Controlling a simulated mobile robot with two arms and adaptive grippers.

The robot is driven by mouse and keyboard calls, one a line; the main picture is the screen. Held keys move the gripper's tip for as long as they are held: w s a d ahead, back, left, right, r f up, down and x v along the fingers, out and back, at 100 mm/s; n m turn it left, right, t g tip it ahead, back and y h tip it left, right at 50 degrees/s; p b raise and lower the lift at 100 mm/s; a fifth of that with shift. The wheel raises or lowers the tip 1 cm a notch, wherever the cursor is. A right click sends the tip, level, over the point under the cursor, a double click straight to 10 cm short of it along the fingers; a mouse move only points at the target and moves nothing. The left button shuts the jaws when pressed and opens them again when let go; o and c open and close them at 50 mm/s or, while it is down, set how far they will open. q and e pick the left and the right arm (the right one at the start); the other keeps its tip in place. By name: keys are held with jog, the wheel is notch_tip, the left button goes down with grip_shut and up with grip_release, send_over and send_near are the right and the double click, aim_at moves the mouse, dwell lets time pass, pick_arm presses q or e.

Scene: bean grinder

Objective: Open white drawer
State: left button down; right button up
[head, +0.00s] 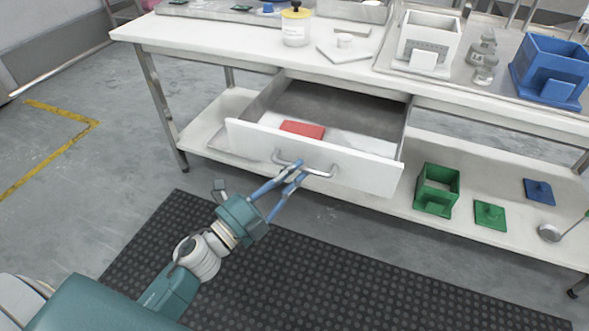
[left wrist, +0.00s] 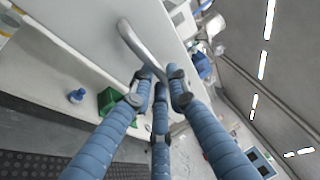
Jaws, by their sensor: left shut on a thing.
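The white drawer (head: 350,167) under the table is pulled out, with its inside in view. A red block (head: 302,129) and a flat white item (head: 345,143) lie in it. In the left wrist view the blue fingers (left wrist: 160,82) close around the end of the handle (left wrist: 140,45) in front of the white drawer front (left wrist: 95,35). My right gripper is not in either view.
The table top (head: 215,42) carries a yellow-lidded jar (head: 296,27), a white box (head: 428,38) and a blue box (head: 551,68). A green box (head: 437,190) and a green lid (head: 489,213) are on the lower shelf. A black mat (head: 330,275) covers the floor in front.

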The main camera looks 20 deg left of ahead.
pick_arm(q)
jog(key=c, duration=1.7)
grip_release()
jog(key=shift+o, duration=0.2)
jog(key=v, duration=1.2)
